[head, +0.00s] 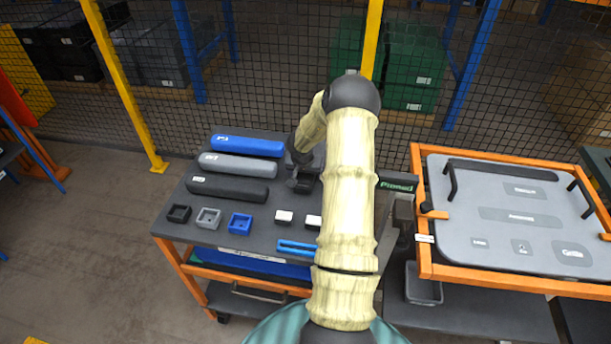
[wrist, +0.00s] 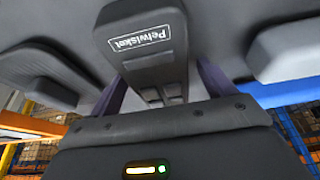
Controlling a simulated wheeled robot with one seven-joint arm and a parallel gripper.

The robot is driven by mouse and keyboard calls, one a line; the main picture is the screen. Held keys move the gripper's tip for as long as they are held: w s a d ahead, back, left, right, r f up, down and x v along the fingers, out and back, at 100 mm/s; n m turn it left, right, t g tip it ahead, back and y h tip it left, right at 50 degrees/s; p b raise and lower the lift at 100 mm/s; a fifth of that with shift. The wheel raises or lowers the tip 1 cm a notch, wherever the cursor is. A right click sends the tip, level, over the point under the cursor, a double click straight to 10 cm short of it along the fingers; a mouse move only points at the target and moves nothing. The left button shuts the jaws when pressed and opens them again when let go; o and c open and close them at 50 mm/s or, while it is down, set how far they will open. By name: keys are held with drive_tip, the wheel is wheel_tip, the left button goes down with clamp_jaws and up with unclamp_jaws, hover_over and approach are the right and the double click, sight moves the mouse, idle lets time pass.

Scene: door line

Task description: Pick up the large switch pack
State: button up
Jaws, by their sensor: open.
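A dark grey pack with a white-lettered label and small recessed switches (wrist: 148,48), which I take for the large switch pack, fills the upper middle of the wrist view. My gripper (wrist: 160,88) is open, with one dark finger on each side of the pack's near end. I cannot tell whether the fingers touch it. In the head view my gripper (head: 301,184) is low over the right part of the dark table (head: 230,185). My arm hides most of that spot, and I cannot make out the pack there.
Blue (head: 247,146), grey (head: 238,165) and black (head: 227,189) long pads lie to the left. Small open boxes (head: 208,217), white-topped blocks (head: 284,216) and blue bars (head: 297,247) lie along the front. An orange-framed stand with a grey panel (head: 500,195) is at right. Mesh fencing stands behind.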

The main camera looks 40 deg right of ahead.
drive_tip(key=shift+f+p, duration=0.2)
drive_tip(key=shift+p, duration=0.25)
drive_tip(key=shift+c, duration=0.2)
drive_tip(key=c, duration=1.1)
